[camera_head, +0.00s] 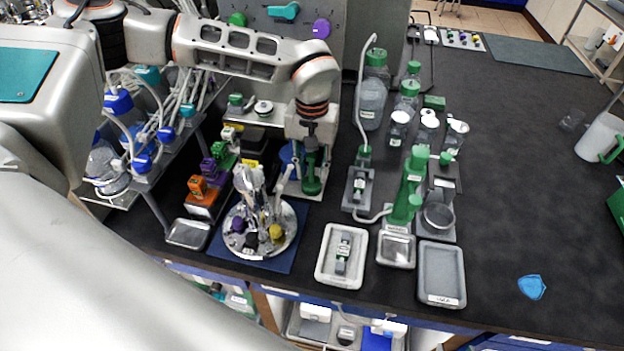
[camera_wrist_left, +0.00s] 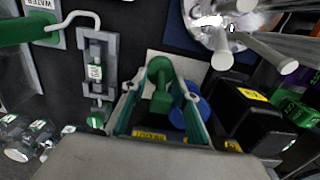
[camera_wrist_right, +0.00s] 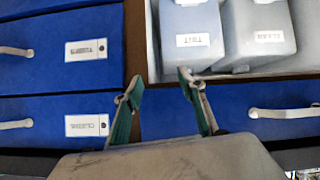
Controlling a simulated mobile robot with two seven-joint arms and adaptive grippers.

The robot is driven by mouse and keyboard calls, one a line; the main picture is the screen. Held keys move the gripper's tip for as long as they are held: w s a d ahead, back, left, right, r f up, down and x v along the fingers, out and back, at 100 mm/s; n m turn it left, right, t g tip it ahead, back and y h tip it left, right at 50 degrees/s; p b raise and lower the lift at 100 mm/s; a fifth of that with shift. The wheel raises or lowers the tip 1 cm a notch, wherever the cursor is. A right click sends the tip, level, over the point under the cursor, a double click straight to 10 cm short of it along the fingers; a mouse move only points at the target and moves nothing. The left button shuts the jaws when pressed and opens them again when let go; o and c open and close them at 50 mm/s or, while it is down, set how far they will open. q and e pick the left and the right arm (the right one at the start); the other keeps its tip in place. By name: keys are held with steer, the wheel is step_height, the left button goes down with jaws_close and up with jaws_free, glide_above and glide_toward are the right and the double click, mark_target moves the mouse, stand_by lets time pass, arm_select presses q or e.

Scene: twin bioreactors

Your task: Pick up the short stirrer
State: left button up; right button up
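My left gripper (camera_head: 310,140) points down over a green, knob-ended upright piece (camera_head: 312,183). In the left wrist view this green piece (camera_wrist_left: 160,88) lies between the fingers of my left gripper (camera_wrist_left: 161,95), which are open with a gap showing at its sides. A round metal stand (camera_head: 285,240) holds several upright tools, left of and nearer than the green piece. I cannot tell which piece is the short stirrer. My right gripper (camera_wrist_right: 155,88) is open and empty in front of blue drawers; it is not visible in the head view.
Bottles with green caps (camera_head: 372,95) and a hooked tube stand close right of my left gripper. Orange, purple and green blocks (camera_head: 203,187) stand left. The dark table's right side is mostly clear, with a pitcher (camera_head: 598,138).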

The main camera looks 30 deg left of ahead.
arm_select(q)
steer(key=shift+f, duration=0.25)
jaws_close()
steer(key=shift+r, duration=0.1)
